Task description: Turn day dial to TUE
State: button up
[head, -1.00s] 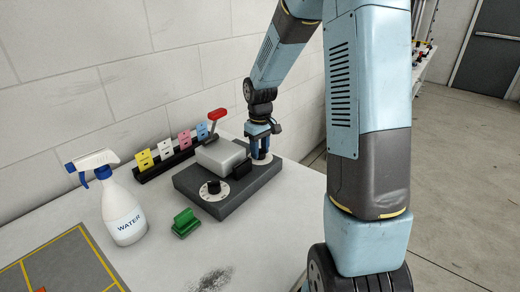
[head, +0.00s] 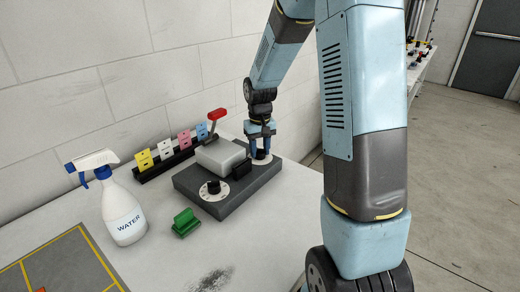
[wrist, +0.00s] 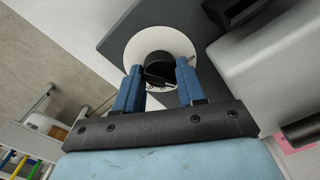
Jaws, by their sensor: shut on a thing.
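A dark grey base (head: 232,204) on the white table carries two black knobs on white discs. My gripper (head: 260,153) points down at the far-right dial (head: 262,160) and is shut on its black knob. In the wrist view the blue fingers of my gripper (wrist: 158,88) stand on either side of that knob (wrist: 157,66), over the white disc (wrist: 133,52). Small lettering runs round the disc rim, partly hidden by the fingers; I cannot read the set day. The other dial (head: 214,188) stands free at the near-left corner.
A pale grey block (head: 221,155) and a red-handled lever (head: 217,115) are close left of my gripper. Coloured cards (head: 165,149) stand in a black rack behind. A green clip (head: 185,223) and a WATER spray bottle (head: 122,212) are at the left.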

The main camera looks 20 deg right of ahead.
jog(key=o, duration=1)
jog(key=shift+o, duration=0.2)
notch_tip(320, 180, up, 14)
jog(key=shift+f, duration=0.15)
jog(key=s+r+t, duration=0.2)
jog(key=s+r, duration=0.2)
jog(key=s, duration=0.9)
jog(key=s+r+t, duration=0.3)
jog(key=s+r, duration=0.2)
jog(key=s, duration=0.9)
jog(key=shift+d+m+t, duration=0.25)
jog(key=shift+m+t, duration=0.05)
jog(key=shift+m, duration=0.1)
